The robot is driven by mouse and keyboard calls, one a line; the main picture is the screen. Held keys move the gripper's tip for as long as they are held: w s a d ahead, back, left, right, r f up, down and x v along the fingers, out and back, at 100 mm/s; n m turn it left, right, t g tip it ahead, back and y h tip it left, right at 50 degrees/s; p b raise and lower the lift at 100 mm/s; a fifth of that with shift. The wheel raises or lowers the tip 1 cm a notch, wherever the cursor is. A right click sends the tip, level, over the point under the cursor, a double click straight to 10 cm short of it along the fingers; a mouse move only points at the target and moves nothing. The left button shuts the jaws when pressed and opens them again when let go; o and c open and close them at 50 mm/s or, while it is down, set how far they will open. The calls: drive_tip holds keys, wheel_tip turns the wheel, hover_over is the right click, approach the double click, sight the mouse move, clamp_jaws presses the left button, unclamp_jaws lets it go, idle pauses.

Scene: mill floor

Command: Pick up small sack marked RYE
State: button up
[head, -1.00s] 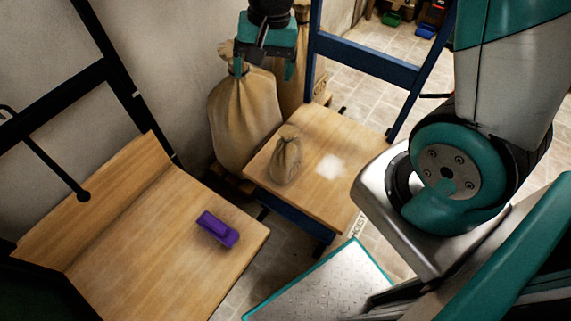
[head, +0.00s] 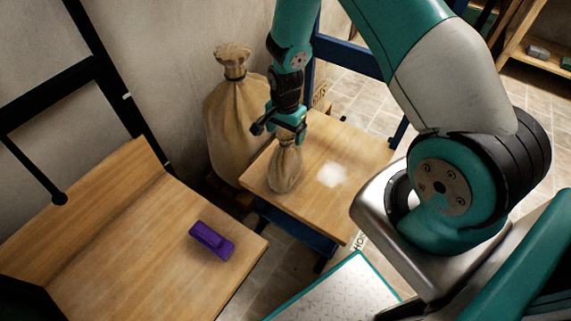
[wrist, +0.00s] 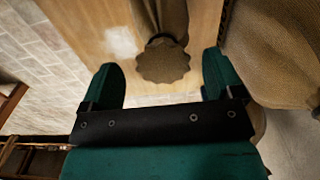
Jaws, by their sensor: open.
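A small tied cloth sack (head: 285,172) stands upright on a low wooden platform with a blue frame. No RYE lettering is visible on it. In the wrist view its gathered top (wrist: 163,62) shows just ahead of my fingers, with a dark tie below it. My gripper (head: 288,133) is over the neck of the sack in the head view, pointing down. In the wrist view the two teal fingers (wrist: 160,82) are spread apart with nothing between them. The sack's top lies slightly beyond the fingertips.
A large tied sack (head: 228,110) stands behind the platform (head: 345,205), close to my gripper's side. A white powder patch (head: 332,174) is on the platform. A wooden bench (head: 140,260) at left holds a purple object (head: 212,240). A blue post frame rises behind the platform.

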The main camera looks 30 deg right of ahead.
sight(286, 159)
drive_tip(key=f, duration=0.6)
drive_tip(key=shift+w+d, duration=0.1)
drive_tip(key=shift+w, duration=0.1)
drive_tip(key=shift+r, duration=0.1)
clamp_jaws()
